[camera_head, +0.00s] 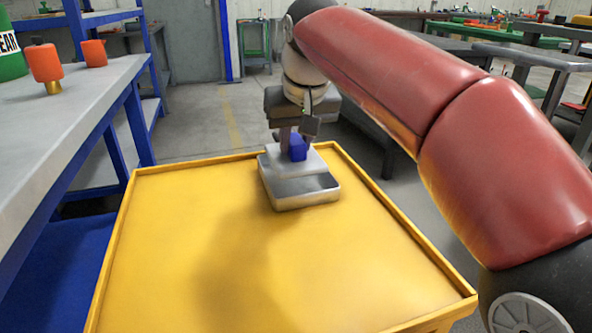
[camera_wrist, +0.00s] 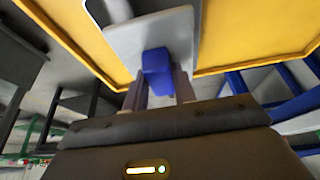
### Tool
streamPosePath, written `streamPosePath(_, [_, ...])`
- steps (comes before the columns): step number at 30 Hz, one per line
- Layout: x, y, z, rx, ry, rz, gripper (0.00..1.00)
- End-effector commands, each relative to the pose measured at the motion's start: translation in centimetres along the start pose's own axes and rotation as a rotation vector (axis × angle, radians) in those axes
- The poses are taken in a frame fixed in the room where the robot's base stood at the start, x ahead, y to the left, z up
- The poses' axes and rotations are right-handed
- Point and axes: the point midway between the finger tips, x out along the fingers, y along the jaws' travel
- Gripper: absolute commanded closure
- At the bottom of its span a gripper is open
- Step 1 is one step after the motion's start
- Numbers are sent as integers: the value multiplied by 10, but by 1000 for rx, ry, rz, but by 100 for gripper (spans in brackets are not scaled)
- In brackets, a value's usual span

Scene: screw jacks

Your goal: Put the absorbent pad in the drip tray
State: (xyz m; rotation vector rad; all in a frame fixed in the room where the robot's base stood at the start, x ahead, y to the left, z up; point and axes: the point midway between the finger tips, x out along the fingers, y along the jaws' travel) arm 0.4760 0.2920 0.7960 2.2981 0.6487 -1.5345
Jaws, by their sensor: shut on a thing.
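The drip tray (camera_head: 305,202) is a shallow silver metal tray on the yellow table, near its far edge. It also shows at the top of the wrist view (camera_wrist: 185,38). My gripper (camera_head: 297,148) points down over the far part of the tray.
The yellow table (camera_head: 240,270) has a low raised rim and is otherwise clear. A grey bench with blue legs (camera_head: 70,130) stands at the left, holding orange-topped items (camera_head: 45,64) and a green container (camera_head: 10,55). Dark workbenches (camera_head: 470,48) stand behind at the right.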

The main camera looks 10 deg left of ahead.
Motion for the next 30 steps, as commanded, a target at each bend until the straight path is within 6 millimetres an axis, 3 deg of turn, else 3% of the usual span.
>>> streamPosePath(11, [38, 0, 16, 1, -2, 0, 100])
streamPosePath(22, [41, 0, 17, 1, 0, 0, 100])
streamPosePath(23, [41, 0, 17, 1, 0, 0, 71])
streamPosePath(27, [40, 0, 17, 1, 0, 0, 52])
streamPosePath(30, [40, 0, 17, 1, 0, 0, 51])
